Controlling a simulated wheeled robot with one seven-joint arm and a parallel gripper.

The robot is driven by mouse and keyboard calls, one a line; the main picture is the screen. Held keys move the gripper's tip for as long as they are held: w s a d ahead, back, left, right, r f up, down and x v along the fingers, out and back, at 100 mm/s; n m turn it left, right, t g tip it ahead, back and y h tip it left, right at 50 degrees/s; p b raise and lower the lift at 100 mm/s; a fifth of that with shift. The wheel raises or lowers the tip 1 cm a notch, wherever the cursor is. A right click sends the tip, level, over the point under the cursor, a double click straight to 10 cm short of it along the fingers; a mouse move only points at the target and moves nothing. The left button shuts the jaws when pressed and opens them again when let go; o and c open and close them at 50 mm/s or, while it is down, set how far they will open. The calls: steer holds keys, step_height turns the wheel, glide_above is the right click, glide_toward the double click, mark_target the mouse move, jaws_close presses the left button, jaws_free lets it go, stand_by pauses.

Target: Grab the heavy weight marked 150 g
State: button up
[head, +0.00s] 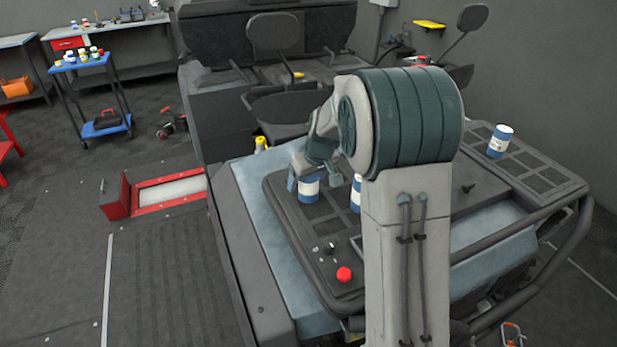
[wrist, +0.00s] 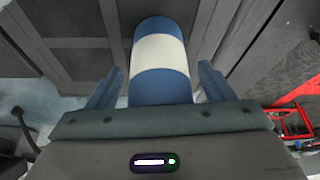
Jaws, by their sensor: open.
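A blue cylinder with a white band (head: 309,187) stands on the dark gridded panel (head: 322,231), beside my gripper (head: 304,172). In the wrist view my gripper (wrist: 161,82) is open, with one finger on either side of a blue and white cylinder (wrist: 160,60). Gaps show between it and the fingers. A second similar cylinder (head: 356,194) stands just to the right, partly hidden by my arm. A third (head: 500,141) stands on the panel's far right part. No mark such as 150 g is readable on any of them.
A red button (head: 344,274) and a black knob (head: 331,248) stick up from the panel's near part. A dark tubular rail (head: 548,245) runs along the right. A blue cart (head: 83,65) with small containers stands at the far left. My arm hides the panel's middle.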

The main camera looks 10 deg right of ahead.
steer(key=c, duration=1.1)
steer(key=shift+c, duration=0.2)
steer(key=shift+r, duration=0.1)
